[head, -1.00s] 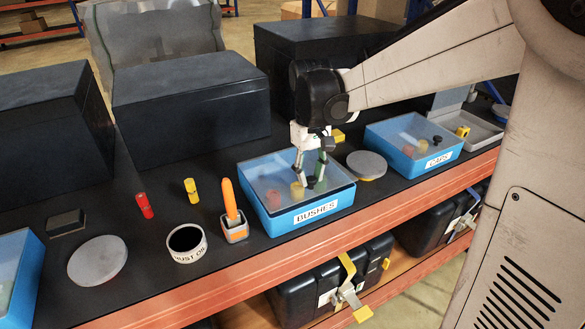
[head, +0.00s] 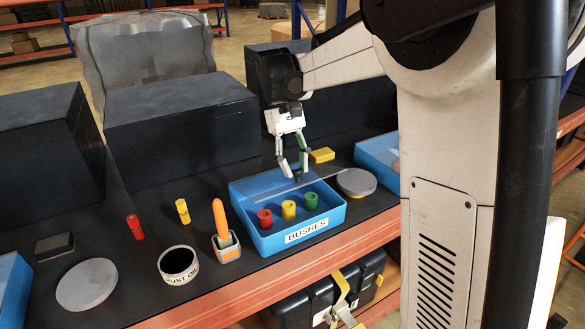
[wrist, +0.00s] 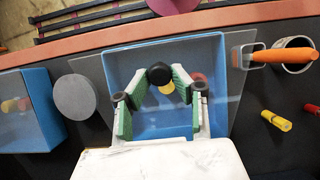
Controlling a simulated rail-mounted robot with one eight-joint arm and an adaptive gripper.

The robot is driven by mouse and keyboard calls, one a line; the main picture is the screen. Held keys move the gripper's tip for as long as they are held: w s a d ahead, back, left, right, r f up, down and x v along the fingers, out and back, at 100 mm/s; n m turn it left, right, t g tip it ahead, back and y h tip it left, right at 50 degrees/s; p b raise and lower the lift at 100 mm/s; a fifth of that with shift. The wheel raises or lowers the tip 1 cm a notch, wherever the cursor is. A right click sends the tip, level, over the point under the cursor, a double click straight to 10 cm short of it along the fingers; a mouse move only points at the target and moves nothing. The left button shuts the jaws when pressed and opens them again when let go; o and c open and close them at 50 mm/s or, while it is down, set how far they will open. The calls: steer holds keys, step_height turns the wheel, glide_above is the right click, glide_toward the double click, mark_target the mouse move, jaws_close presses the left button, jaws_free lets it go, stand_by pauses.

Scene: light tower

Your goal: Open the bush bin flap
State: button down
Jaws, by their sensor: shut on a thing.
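The blue bin labelled BUSHES (head: 305,236) stands on the dark bench and shows open from the front. Inside are a red bush (head: 264,218), a yellow bush (head: 289,210) and a green bush (head: 311,201). Its clear flap (head: 325,178) is raised and looks like a thin, nearly edge-on line in the head view. In the wrist view the flap (wrist: 234,98) spreads across the bin. My gripper (head: 293,174) is above the back of the bin, shut on the flap's black knob (wrist: 160,74). The fingers partly hide the bushes in the wrist view.
A grey disc (head: 356,182) and a yellow block (head: 321,155) are right of and behind the bin. An orange-handled tool in a holder (head: 226,246) and a round pot (head: 179,265) stand to its left. Large dark boxes (head: 180,128) stand behind.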

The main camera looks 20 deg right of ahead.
steer(key=c, duration=1.5)
jaws_free()
steer(key=shift+o, duration=0.2)
steer(key=shift+r, duration=0.1)
steer(key=shift+w+r, duration=0.2)
steer(key=shift+r, duration=0.05)
steer(key=shift+w+r, duration=0.25)
steer(key=shift+w, duration=0.05)
steer(key=w+a, duration=0.1)
steer(key=w, duration=1)
steer(key=shift+w+a, duration=0.2)
steer(key=shift+a, duration=0.2)
